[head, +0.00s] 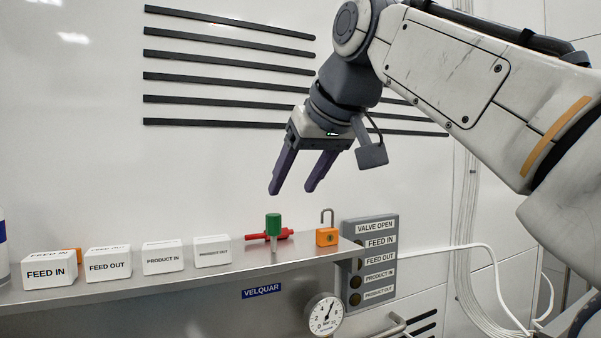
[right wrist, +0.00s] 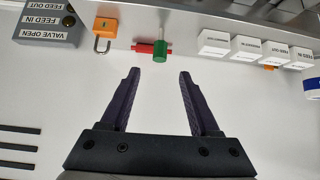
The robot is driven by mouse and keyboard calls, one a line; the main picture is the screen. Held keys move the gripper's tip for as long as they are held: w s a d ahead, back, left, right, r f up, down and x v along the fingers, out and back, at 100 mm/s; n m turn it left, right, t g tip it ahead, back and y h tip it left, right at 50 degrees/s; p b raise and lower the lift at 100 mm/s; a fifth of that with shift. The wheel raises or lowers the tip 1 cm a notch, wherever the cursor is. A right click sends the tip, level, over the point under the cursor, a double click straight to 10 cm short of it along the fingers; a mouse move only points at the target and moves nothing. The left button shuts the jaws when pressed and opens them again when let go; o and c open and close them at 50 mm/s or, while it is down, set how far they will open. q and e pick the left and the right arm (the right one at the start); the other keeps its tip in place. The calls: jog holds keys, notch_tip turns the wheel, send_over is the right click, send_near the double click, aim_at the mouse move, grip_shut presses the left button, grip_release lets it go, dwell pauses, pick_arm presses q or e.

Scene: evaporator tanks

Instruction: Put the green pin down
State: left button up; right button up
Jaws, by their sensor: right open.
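My left gripper is not in view.
White labelled blocks (head: 50,271) line the shelf to the left. An orange padlock (head: 327,237) stands right of the pin, beside a grey valve panel (head: 369,260). A gauge (head: 323,315) sits below the shelf edge. The wall has black slots (head: 225,84).

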jog(key=s+a+f+g, duration=0.1)
jog(key=s+f+g, duration=0.15)
jog(key=f, duration=0.55)
jog(key=s+a+f+n+g, duration=0.1)
jog(key=s+a+f, duration=0.15)
jog(key=f, duration=0.45)
jog(key=s+f+g, duration=0.2)
jog(key=s+f, duration=0.2)
jog(key=f, duration=0.4)
jog(key=s+d+f+g+h, duration=0.1)
jog(key=s+d+f, duration=0.2)
jog(key=s+f, duration=0.4)
jog(key=s+d+f+n+g+h, duration=0.1)
jog(key=s+d+f+g, duration=0.1)
jog(key=s+f, duration=0.6)
notch_tip(320, 180, down, 4)
jog(key=shift+d+f+h, duration=0.25)
jog(key=shift+d+h, duration=0.15)
